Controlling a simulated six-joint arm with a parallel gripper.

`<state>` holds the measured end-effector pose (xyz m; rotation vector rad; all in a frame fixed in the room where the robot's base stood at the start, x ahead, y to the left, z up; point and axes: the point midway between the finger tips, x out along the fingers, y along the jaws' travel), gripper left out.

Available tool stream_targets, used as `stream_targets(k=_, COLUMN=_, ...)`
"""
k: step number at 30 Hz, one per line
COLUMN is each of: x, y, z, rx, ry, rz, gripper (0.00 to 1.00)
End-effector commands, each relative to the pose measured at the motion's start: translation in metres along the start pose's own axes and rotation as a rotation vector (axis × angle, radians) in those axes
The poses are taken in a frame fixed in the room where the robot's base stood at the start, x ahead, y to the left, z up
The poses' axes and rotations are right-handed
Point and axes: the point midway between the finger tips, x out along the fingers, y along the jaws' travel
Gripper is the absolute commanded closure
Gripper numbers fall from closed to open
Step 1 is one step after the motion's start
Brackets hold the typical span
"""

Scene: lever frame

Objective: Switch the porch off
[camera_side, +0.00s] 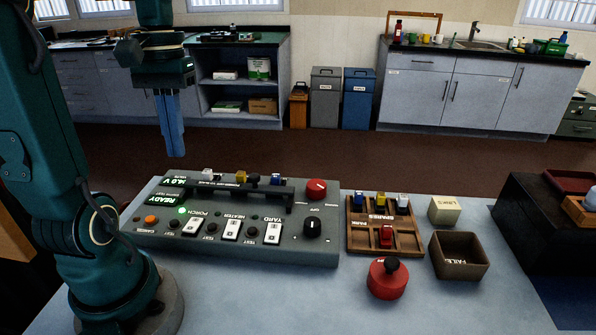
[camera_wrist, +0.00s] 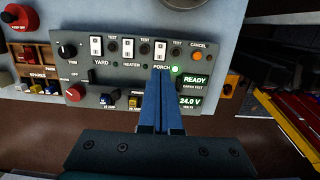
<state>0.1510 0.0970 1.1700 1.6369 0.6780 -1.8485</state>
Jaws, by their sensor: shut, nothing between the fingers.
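The grey control panel (camera_side: 290,248) lies on the table. Its porch switch (camera_side: 194,225) is a white rocker beside the PORCH label, with a lit green lamp (camera_side: 182,210) near it. In the wrist view the porch switch (camera_wrist: 160,51) is the rocker nearest the orange cancel button (camera_wrist: 197,57), and the green lamp (camera_wrist: 175,69) glows. I cannot tell which way the rocker is tipped. My gripper (camera_side: 176,153) is shut and empty, above the panel's back left part and apart from it. In the wrist view its fingertips (camera_wrist: 161,74) overlap the panel just below the PORCH label.
The heater switch (camera_side: 232,229) and yard switch (camera_side: 272,234) sit in the same row. A raised dark bar (camera_side: 240,189) crosses the panel's back, with coloured parts behind it. A black knob (camera_side: 312,228), brown spares tray (camera_side: 357,240), red round piece (camera_side: 387,282) and open box (camera_side: 459,268) are right.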

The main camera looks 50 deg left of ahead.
Motion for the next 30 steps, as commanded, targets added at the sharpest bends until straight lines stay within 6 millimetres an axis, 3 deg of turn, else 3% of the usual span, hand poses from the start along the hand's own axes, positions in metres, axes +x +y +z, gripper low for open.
stream_targets(k=11, x=0.016, y=0.0, z=0.0, rx=0.0, ry=-0.004, rz=0.0, gripper=1.0)
stream_targets(k=30, x=0.118, y=0.0, z=0.001, rx=0.0, ry=-0.008, rz=0.0, gripper=1.0)
